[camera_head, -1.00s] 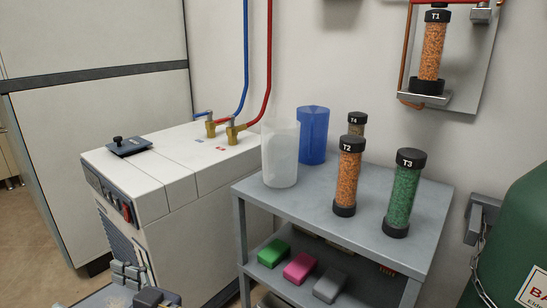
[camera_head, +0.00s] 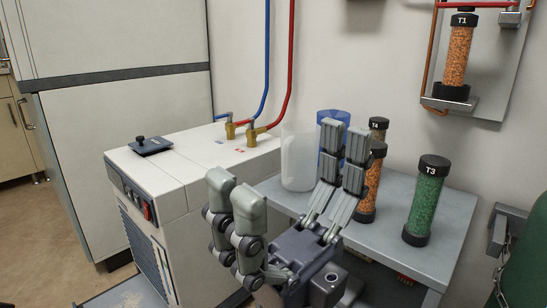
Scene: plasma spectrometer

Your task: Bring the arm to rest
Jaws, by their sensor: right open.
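My right gripper (camera_head: 290,182) is large in the lower middle of the head view. Its fingers are spread wide apart and nothing is between them. It stands in front of the grey cart (camera_head: 390,228) and the white chiller unit (camera_head: 190,160). Its right-hand fingers cover part of the blue cup (camera_head: 333,117) and of the orange-filled tube T2 (camera_head: 372,182). My left gripper is not in view.
On the cart stand a clear cup (camera_head: 297,160), tube T4 (camera_head: 378,128) and green-filled tube T3 (camera_head: 427,200). Tube T1 (camera_head: 459,52) hangs on the wall bracket. A green cylinder (camera_head: 530,260) stands at the right edge. Blue and red hoses rise behind the chiller.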

